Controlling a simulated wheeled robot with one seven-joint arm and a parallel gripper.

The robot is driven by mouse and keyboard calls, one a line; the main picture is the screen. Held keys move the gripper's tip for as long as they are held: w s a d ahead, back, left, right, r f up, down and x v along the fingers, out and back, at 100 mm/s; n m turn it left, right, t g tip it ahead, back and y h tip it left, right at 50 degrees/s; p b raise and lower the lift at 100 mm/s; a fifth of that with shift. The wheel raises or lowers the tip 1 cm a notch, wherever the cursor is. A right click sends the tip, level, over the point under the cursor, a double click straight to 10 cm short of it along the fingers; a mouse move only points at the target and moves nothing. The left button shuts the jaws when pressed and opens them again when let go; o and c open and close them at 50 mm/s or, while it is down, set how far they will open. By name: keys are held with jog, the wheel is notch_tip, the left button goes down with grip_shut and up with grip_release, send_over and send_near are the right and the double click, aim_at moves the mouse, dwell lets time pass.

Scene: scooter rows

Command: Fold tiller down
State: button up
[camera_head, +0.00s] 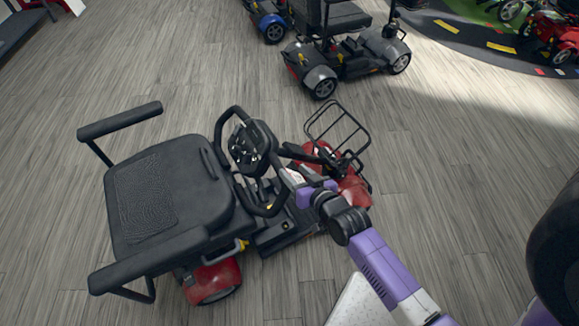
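A red scooter with a black seat (165,190) stands on the floor at the left middle. Its tiller (250,148) has a dark control panel and black loop handles, and rises in front of the seat, tilted toward it. A black wire basket (338,130) sits at the scooter's front. My purple and black arm reaches in from the lower right. My gripper (284,176) is beside the tiller, on its right in the picture, close to the lower loop handle. Its fingers are small and partly lost against the dark parts. I cannot tell whether they touch the tiller.
A dark grey scooter (345,55) stands behind, with part of a blue one (270,22) beside it. Red scooters (555,30) stand at the top right on a green and black mat (480,35). The wooden floor is clear between the rows.

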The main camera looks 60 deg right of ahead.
jog(key=shift+s+a+r, duration=0.2)
jog(key=shift+s+a, duration=0.05)
jog(key=shift+s, duration=0.2)
dwell(0.3)
